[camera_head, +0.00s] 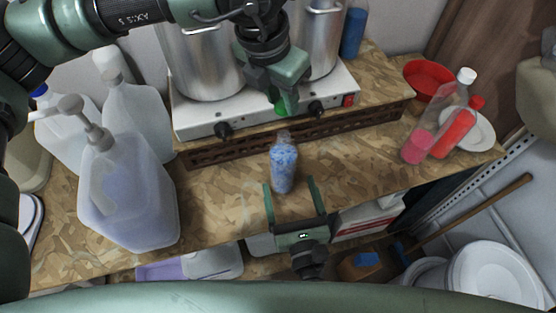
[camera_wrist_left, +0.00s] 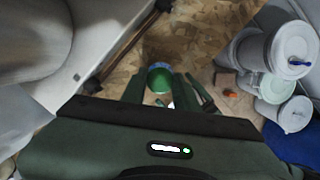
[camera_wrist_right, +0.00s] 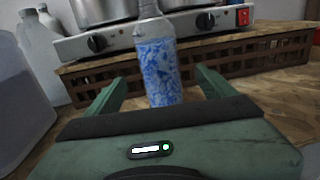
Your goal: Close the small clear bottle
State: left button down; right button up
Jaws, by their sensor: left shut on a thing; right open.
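The small clear bottle (camera_head: 284,167) stands upright on the wooden bench, with a blue pattern on its body and a bare, open neck. It also shows in the right wrist view (camera_wrist_right: 160,70). My left gripper (camera_head: 284,104) points down above and behind the bottle, shut on a green cap (camera_head: 281,107). The cap shows between its fingers in the left wrist view (camera_wrist_left: 160,78), apart from the bottle neck. My right gripper (camera_head: 291,182) is low in front of the bottle, open, its fingertips either side of the lower body. I cannot tell whether they touch it.
A white hotplate (camera_head: 262,112) with steel pots (camera_head: 205,62) stands behind the bottle. A large pump jug (camera_head: 128,195) is at left. A pink-filled bottle (camera_head: 421,135), a red bottle (camera_head: 453,133) and a red bowl (camera_head: 428,77) are at right. Bench around the bottle is clear.

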jog(key=shift+s+d+r, duration=0.15)
jog(key=shift+s+r, duration=0.1)
jog(key=shift+s, duration=0.5)
pick_arm(q)
jog(key=shift+s+d+r, duration=0.1)
jog(key=shift+s+r, duration=0.05)
jog(key=shift+s, duration=0.2)
pick_arm(e)
jog(key=x, duration=0.6)
jog(key=shift+w+f, duration=0.15)
jog(key=shift+w, duration=0.15)
pick_arm(q)
jog(key=shift+s, duration=0.15)
pick_arm(e)
jog(key=x, duration=0.6)
pick_arm(q)
jog(key=shift+r, duration=0.1)
jog(key=shift+s, duration=0.15)
pick_arm(e)
jog(key=shift+s, duration=0.1)
jog(key=shift+c, duration=0.7)
grip_shut()
pick_arm(q)
send_over(287, 132)
jog(key=s, duration=0.1)
jog(key=shift+s+a+f, duration=0.1)
jog(key=shift+a+f, duration=0.15)
jog(key=shift+f, duration=1)
jog(key=shift+a+f, duration=0.2)
jog(key=shift+f, duration=1.05)
